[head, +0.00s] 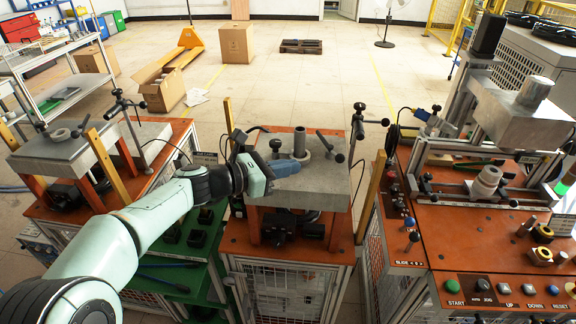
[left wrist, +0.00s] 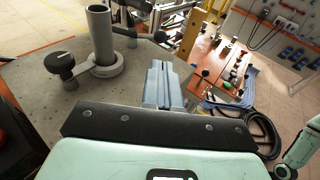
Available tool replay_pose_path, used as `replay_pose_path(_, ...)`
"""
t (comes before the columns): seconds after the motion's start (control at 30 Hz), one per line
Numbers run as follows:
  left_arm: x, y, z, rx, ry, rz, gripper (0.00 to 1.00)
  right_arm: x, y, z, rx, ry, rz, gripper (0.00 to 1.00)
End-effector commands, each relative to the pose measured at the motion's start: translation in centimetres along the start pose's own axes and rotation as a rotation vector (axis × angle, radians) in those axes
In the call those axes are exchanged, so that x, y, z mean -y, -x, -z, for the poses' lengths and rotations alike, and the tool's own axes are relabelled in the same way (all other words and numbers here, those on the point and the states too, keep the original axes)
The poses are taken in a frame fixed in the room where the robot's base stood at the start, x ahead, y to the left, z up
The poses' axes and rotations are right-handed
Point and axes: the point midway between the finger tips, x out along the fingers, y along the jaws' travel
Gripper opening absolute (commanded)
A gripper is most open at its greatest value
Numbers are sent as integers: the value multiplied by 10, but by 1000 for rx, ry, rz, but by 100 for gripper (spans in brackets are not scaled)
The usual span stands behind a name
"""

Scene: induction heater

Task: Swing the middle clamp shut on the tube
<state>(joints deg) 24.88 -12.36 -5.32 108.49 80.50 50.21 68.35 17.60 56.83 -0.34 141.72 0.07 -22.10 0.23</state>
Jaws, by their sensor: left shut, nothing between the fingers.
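The upright grey tube (head: 299,142) stands in a ring on the grey plate (head: 330,190) of the middle bench. It also shows in the left wrist view (left wrist: 101,35). The middle clamp's post (head: 358,120) stands at the plate's back right, with a black-knobbed handle. A dark lever (head: 326,143) lies just right of the tube, apart from it; a black-knobbed arm shows there in the left wrist view (left wrist: 160,36). My left gripper (head: 292,167) is shut and empty, low over the plate in front of the tube. Its fingers (left wrist: 163,85) touch no clamp part. My right gripper is not in view.
A black knob (left wrist: 60,66) sits beside the tube's ring. Wooden uprights (head: 370,195) flank the middle bench. A similar bench with its own clamp (head: 118,95) stands left; a press machine (head: 520,120) with buttons stands right.

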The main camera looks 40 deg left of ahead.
Motion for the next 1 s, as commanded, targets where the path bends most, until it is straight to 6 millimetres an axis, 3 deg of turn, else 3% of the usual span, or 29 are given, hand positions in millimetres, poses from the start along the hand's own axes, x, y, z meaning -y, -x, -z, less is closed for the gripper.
replay_pose_path(0.3, 1, -70, 0, -1, 1, 4, 0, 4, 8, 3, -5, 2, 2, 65)
replay_pose_path(0.5, 0, -97, 0, 0, 1, 2, 0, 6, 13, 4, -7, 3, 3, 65)
replay_pose_path(1.0, 0, -107, 0, -1, 0, 0, 0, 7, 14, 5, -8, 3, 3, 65)
